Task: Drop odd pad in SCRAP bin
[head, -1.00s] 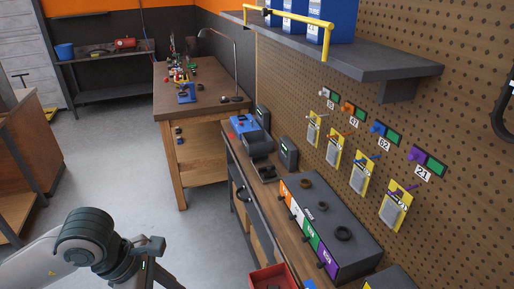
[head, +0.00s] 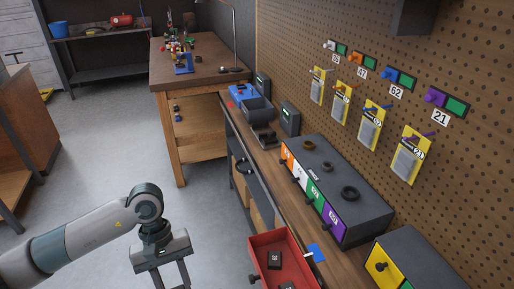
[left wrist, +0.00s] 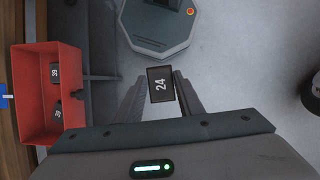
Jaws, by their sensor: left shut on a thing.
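My left gripper (head: 163,276) is at the bottom of the head view, left of the red bin and apart from it. In the left wrist view, my left gripper (left wrist: 161,88) is shut on a dark pad (left wrist: 160,84) marked 24, over the grey floor. The red open bin (head: 262,242) is at the bottom of the head view and also on the left of the left wrist view (left wrist: 25,100). Dark numbered pads (left wrist: 55,72) lie in it. No SCRAP lettering is readable. My right gripper is not in view.
A bench (head: 258,175) runs along the pegboard with a dark drawer unit (head: 345,200) with coloured fronts. Numbered yellow cards (head: 411,155) hang above. A wooden table (head: 185,85) stands farther back. The floor (head: 90,150) at left is clear.

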